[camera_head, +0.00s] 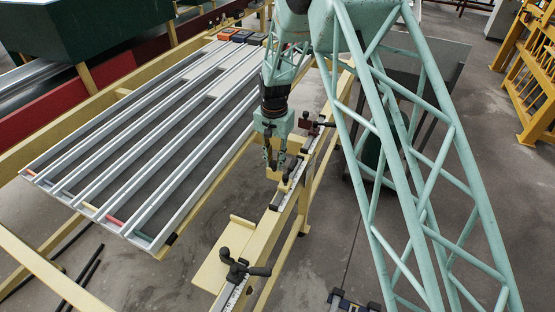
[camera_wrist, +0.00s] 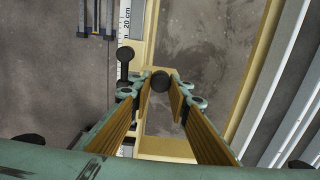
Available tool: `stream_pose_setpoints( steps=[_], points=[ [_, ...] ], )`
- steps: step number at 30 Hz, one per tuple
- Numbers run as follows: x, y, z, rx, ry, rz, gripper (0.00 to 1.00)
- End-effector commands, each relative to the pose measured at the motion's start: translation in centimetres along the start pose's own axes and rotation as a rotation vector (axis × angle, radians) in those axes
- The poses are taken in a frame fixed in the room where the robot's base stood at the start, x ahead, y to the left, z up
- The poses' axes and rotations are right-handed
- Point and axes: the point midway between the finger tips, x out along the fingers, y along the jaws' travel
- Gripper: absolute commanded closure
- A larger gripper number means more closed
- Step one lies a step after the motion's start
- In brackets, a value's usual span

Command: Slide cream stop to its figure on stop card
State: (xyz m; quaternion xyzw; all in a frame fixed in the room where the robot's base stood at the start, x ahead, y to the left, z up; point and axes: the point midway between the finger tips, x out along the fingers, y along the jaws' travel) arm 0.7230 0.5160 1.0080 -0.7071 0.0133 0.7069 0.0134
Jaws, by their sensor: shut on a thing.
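My gripper (camera_head: 273,165) hangs over the cream rail in the middle of the head view, fingers pointing down. In the wrist view my gripper (camera_wrist: 160,84) has its fingers closed in on a round black knob at the tips. A cream stop (camera_wrist: 165,148) shows below and between the fingers, joined to that knob as far as I can tell. In the head view the fingers partly hide this stop. A white measuring scale (camera_wrist: 124,22) marked 20 cm runs beside it. I cannot make out the stop card or its figure.
A cream plate (camera_head: 212,268) with a black-handled clamp (camera_head: 240,268) sits at the near end of the rail. A rack of grey metal channels (camera_head: 150,150) lies to the left. Grey floor shows to the right.

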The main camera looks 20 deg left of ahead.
Motion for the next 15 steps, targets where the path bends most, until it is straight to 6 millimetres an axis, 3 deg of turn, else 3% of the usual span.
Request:
stream_pose_setpoints(
  steps=[15],
  points=[
    [0.2, 0.0, 6.6, 0.0, -0.002, 0.001, 1.0]
  ],
)
